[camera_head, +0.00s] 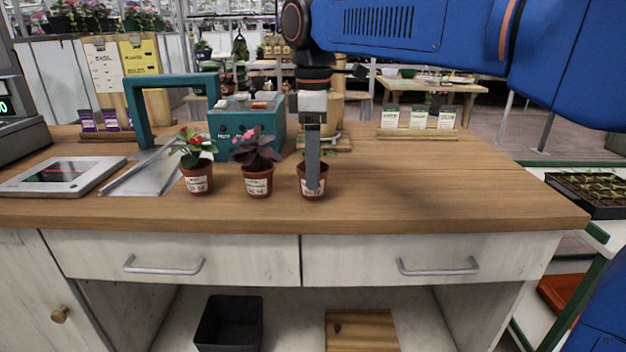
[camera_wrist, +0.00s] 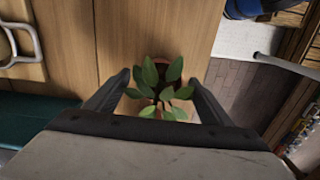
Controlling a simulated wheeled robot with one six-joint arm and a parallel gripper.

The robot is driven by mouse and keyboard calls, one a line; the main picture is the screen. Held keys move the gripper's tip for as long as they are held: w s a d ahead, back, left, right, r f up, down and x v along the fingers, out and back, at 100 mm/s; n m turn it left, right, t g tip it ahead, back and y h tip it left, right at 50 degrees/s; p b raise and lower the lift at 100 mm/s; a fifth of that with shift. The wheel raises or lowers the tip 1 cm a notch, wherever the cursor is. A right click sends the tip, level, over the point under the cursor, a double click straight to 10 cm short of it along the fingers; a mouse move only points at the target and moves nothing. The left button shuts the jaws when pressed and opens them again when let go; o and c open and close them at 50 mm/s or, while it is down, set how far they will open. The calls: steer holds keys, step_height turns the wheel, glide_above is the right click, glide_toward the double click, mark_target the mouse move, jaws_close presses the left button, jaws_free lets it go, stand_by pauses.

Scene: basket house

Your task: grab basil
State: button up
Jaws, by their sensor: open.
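A small potted plant with green oval leaves stands upright near the front edge of the wooden counter. In the head view, its terracotta pot (camera_head: 320,193) with a white label is partly hidden behind my gripper (camera_head: 313,180). In the wrist view, the leaves of the plant (camera_wrist: 160,84) show between the two dark fingers of my gripper (camera_wrist: 158,88). My gripper points down over the plant, open, with a finger on either side. The label is too small to read, so I cannot confirm it is basil.
A pot with red flowers (camera_head: 197,178) and a pot with pink flowers (camera_head: 258,181) stand to the left. The counter (camera_head: 440,175) is clear to the right.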

steer(key=shift+f, duration=1)
steer(key=c, duration=1.2)
